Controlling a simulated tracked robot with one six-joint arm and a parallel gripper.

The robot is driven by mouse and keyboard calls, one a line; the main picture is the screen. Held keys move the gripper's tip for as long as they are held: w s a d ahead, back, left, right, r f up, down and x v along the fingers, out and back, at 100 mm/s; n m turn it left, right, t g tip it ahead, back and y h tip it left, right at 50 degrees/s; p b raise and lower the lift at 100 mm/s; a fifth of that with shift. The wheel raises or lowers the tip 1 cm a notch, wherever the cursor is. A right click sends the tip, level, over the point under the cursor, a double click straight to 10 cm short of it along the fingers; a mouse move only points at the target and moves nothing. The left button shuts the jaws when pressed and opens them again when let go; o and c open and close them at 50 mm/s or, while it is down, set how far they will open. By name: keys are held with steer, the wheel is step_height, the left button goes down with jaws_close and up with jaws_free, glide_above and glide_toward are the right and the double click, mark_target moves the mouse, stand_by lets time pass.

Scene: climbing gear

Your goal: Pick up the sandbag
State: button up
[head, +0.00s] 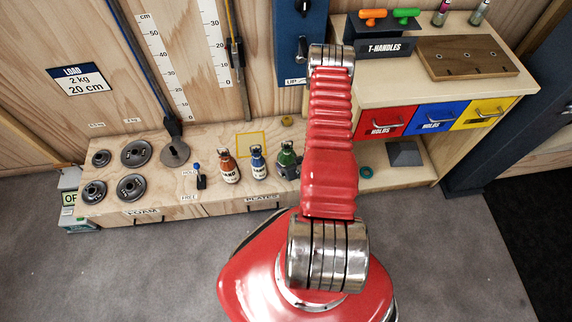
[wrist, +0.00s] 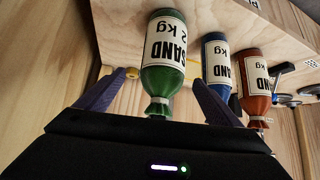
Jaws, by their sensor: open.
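Three bottle-shaped sandbags stand in a row on the low wooden bench: an orange-red one (head: 229,168), a blue one (head: 258,163) and a green one (head: 287,158). In the wrist view they appear upside down, with the green sandbag (wrist: 163,55) nearest, then the blue (wrist: 217,65) and the orange-red (wrist: 255,85). My gripper (wrist: 159,82) is open, its two purple fingers on either side of the green sandbag's neck in the picture. I cannot tell whether they touch it. In the head view my gripper is largely hidden behind my red arm.
Several dark weight discs (head: 131,187) lie at the bench's left end. A small black lever switch (head: 200,178) stands left of the sandbags. A yellow square outline (head: 251,140) is marked behind them. The cabinet (head: 425,92) with coloured drawers rises on the right.

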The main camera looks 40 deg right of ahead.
steer(key=shift+x, duration=1.25)
steer(key=shift+a+x, duration=0.15)
steer(key=shift+x, duration=1.15)
steer(key=shift+a+x, duration=0.1)
steer(key=shift+x, duration=1.25)
steer(key=shift+c, duration=0.3)
steer(key=shift+a, duration=0.15)
steer(key=c, duration=2.1)
steer(key=shift+w, duration=0.15)
